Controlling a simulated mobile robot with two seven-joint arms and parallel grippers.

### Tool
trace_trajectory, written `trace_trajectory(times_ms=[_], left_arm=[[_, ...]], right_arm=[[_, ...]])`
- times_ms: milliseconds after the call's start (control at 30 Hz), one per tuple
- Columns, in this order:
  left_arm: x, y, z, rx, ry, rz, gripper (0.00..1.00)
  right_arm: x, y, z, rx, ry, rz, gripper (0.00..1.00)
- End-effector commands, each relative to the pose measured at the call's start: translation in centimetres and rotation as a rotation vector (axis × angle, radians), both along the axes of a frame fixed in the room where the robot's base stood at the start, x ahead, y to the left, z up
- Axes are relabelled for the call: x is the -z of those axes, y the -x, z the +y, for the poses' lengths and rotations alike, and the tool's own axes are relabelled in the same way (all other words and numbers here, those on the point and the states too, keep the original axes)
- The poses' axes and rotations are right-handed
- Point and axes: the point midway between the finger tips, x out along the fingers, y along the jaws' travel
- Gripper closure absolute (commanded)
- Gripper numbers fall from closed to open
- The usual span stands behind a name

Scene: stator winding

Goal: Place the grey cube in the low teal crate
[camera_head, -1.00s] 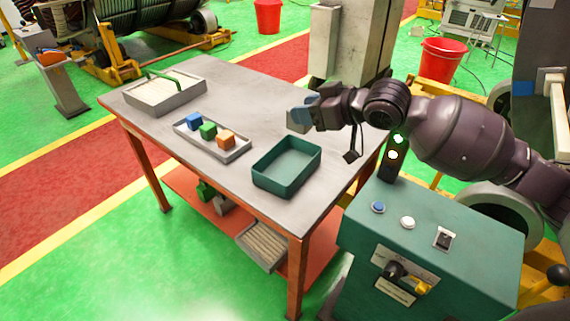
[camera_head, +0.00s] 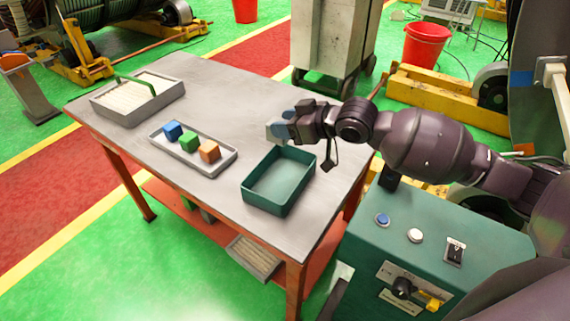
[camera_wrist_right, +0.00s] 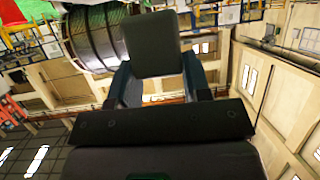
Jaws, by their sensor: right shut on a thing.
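The grey cube (camera_head: 272,131) is held at the tip of my right gripper (camera_head: 281,130), which is shut on it. In the right wrist view the cube (camera_wrist_right: 152,45) shows dark, between the two fingers of the gripper (camera_wrist_right: 155,75). The low teal crate (camera_head: 262,203) stands near the right end of the table and looks empty. In the head view the cube appears just beyond the crate's far rim; its exact height cannot be told. My left gripper is not in view.
The table (camera_head: 225,85) carries a shallow grey tray (camera_head: 200,167) with a blue cube (camera_head: 172,130), a green cube (camera_head: 189,142) and an orange cube (camera_head: 209,151). A grey box with a green handle (camera_head: 128,118) stands at the left. A teal control box (camera_head: 430,285) stands right of the table.

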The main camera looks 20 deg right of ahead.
Motion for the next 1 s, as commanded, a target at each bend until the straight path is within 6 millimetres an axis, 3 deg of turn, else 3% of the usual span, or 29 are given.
trace_trajectory(times_ms=[100,300,633,900,1000], left_arm=[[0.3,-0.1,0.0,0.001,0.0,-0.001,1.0],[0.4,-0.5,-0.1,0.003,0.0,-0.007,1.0],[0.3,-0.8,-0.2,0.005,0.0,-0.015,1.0],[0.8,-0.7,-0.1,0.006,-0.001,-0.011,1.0],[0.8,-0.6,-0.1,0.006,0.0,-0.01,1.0]], right_arm=[[2.8,0.0,0.0,0.001,0.0,0.003,0.8],[6.6,0.0,0.0,0.0,0.0,0.001,0.8],[8.8,0.0,0.0,0.0,-0.001,0.001,0.8],[12.2,0.0,0.0,0.0,0.001,0.001,0.8],[12.4,0.0,0.0,0.0,0.001,-0.002,0.8]])
